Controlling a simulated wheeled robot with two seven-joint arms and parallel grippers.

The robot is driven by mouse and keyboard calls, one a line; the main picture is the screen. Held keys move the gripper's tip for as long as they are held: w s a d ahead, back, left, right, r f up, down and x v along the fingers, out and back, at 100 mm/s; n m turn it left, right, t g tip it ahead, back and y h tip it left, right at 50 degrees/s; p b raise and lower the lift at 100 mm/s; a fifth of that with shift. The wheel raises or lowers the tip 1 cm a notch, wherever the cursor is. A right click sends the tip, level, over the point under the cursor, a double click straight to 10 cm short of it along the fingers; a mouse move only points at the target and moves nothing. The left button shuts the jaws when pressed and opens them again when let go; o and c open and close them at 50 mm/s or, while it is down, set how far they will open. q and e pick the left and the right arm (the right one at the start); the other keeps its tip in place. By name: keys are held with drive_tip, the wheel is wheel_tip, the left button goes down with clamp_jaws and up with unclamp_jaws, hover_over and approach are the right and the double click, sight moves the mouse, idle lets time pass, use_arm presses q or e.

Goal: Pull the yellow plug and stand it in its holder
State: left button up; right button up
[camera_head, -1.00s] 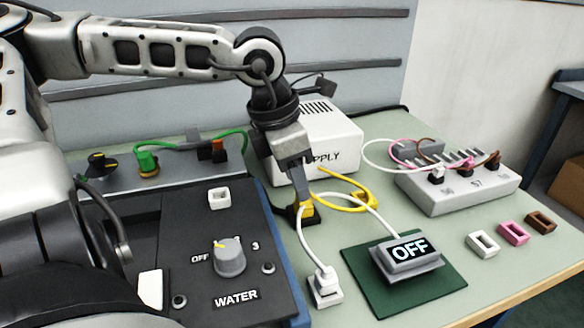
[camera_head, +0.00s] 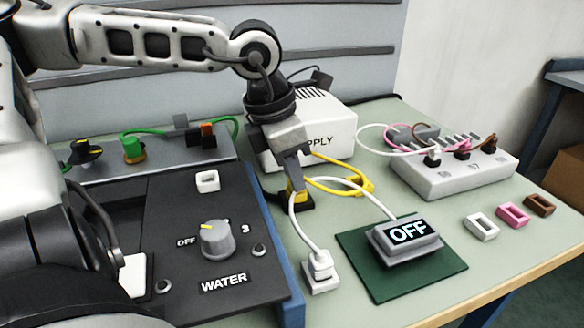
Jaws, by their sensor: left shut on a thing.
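The yellow plug (camera_head: 296,195) is at a small black block (camera_head: 307,203) on the green bench, in front of the white supply box (camera_head: 330,141). My left gripper (camera_head: 297,184) points down and is shut on the yellow plug. The fingers hide part of the plug, and I cannot tell whether it is still seated in the block. A yellow cable (camera_head: 322,186) loops to the right. A yellow piece (camera_head: 360,185) lies there by the cable; I cannot tell for sure whether it is the holder. My right gripper is not in view.
A white plug stands in a white socket (camera_head: 321,287) close in front. A grey OFF display (camera_head: 408,240) sits on a dark green mat (camera_head: 447,272). White, pink (camera_head: 512,215) and brown holders lie at right, before the power strip (camera_head: 455,180). The WATER panel (camera_head: 180,235) is at left.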

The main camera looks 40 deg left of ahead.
use_arm(q)
drive_tip(key=shift+r, duration=0.1)
drive_tip(key=shift+w+p+v, duration=0.15)
drive_tip(key=shift+p+v, duration=0.35)
drive_tip(key=shift+v, duration=0.25)
drive_tip(key=shift+w+p+v, duration=0.15)
drive_tip(key=shift+p+v, duration=0.35)
drive_tip(key=shift+v, duration=0.25)
drive_tip(key=shift+d+r+p, duration=0.15)
drive_tip(key=shift+r+p, duration=0.35)
drive_tip(key=shift+r, duration=0.45)
drive_tip(key=shift+r, duration=0.15)
